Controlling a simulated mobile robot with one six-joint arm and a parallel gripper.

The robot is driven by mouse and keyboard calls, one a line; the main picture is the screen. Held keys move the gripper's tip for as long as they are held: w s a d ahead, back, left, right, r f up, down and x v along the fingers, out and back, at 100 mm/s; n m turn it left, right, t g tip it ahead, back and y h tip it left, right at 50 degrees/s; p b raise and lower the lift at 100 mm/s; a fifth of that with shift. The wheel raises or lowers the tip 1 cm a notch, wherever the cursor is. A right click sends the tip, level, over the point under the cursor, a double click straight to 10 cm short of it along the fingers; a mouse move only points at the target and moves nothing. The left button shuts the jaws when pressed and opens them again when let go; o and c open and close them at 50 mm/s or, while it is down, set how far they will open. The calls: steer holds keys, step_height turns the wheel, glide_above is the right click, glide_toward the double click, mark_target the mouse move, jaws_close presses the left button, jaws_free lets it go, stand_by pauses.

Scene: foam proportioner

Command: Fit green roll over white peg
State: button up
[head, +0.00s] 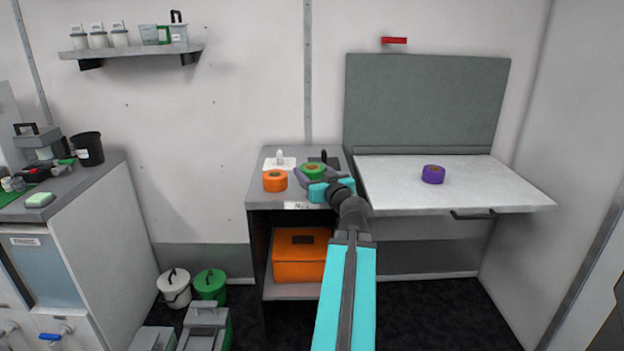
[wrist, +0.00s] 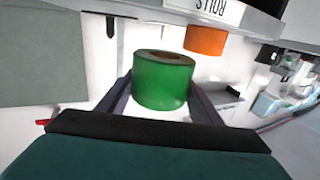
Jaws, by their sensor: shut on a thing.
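The green roll (head: 313,169) is held in my gripper (head: 315,174) over the front of the small grey counter. In the wrist view, which is upside down, the dark fingers of my gripper (wrist: 163,92) press on both sides of the green roll (wrist: 162,84), and its brown core faces the counter edge. The white peg (head: 280,157) stands upright on a white square at the back left of the counter. The roll is to the right of this peg and in front of it, apart from it. I cannot make out the white peg in the wrist view.
An orange roll (head: 275,181) sits on the counter's front left, close to the green roll. A black peg (head: 324,156) stands on a dark square behind my gripper. A purple roll (head: 433,174) rests on the fold-down table (head: 480,194). An orange case (head: 300,255) fills the shelf below.

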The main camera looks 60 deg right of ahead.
mark_target(312, 177)
steer(key=shift+s+a+f+b, duration=0.15)
steer(key=shift+a+f+b, duration=0.1)
steer(key=shift+b, duration=0.55)
steer(key=b+v, duration=0.1)
steer(key=b, duration=0.4)
steer(key=shift+s+a, duration=0.15)
steer(key=shift+a, duration=0.15)
steer(key=s+a+b, duration=0.1)
steer(key=b, duration=0.2)
steer(key=s+a+b, duration=0.1)
steer(key=b, duration=0.1)
steer(key=shift+a+r+b, duration=0.15)
steer(key=shift+r+b, duration=0.05)
steer(key=shift+b, duration=0.2)
steer(key=shift+s+a+r+b, duration=0.25)
steer(key=shift+s+a+b, duration=0.45)
steer(key=shift+b, duration=0.85)
steer(key=shift+w+a, duration=0.1)
steer(key=shift+a, duration=0.05)
